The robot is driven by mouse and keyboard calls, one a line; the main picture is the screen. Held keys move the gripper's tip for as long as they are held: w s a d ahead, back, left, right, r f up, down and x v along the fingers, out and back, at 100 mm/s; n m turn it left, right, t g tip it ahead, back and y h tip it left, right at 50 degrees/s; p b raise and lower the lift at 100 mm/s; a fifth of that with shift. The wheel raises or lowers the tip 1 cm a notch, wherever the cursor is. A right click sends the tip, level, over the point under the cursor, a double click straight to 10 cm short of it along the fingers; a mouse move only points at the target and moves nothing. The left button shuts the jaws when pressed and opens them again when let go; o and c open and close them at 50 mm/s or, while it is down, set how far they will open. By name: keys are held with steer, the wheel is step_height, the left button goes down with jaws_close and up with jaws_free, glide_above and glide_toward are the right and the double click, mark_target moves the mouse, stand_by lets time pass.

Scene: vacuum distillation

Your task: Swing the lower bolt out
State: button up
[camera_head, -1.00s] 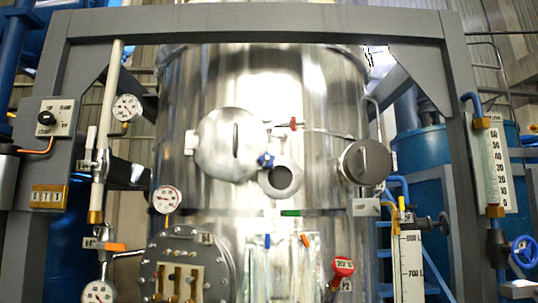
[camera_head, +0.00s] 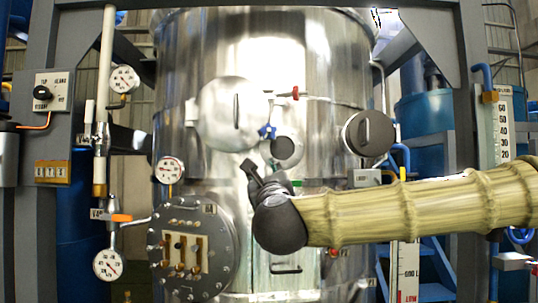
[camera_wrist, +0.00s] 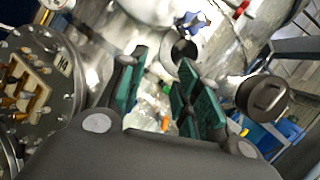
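The blue star knob (camera_head: 267,132), apparently the lower bolt, sits at the lower right edge of the round steel hatch (camera_head: 216,112). It also shows at the top of the wrist view (camera_wrist: 190,20). The red-tipped upper bolt (camera_head: 295,93) is at the hatch's upper right. My gripper (camera_head: 264,172) is below the blue knob and points up toward it, apart from it. In the wrist view my gripper (camera_wrist: 162,62) is open, with teal pads spread and nothing between them. The bolt's shank is too small to make out.
A round nozzle (camera_head: 284,150) is just below the blue knob, close to my fingers. A bolted flange (camera_head: 192,247) is at lower left and a dark round cover (camera_head: 370,133) at right. Gauges and piping (camera_head: 100,165) stand left. My arm crosses the lower right.

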steer(key=m+t, duration=0.1)
steer(key=m, duration=0.1)
glide_toward(269, 130)
steer(key=s, duration=0.3)
steer(key=shift+h, duration=0.3)
steer(key=p+x, duration=0.2)
steer(key=x, duration=0.1)
steer(key=p+x, duration=0.2)
steer(key=x, duration=0.2)
steer(key=f+p+x, duration=0.1)
steer(key=p+x, duration=0.1)
steer(key=x, duration=0.2)
steer(key=shift+w+p, duration=0.1)
steer(key=shift+p, duration=0.3)
steer(key=shift+c, duration=0.5)
jaws_close()
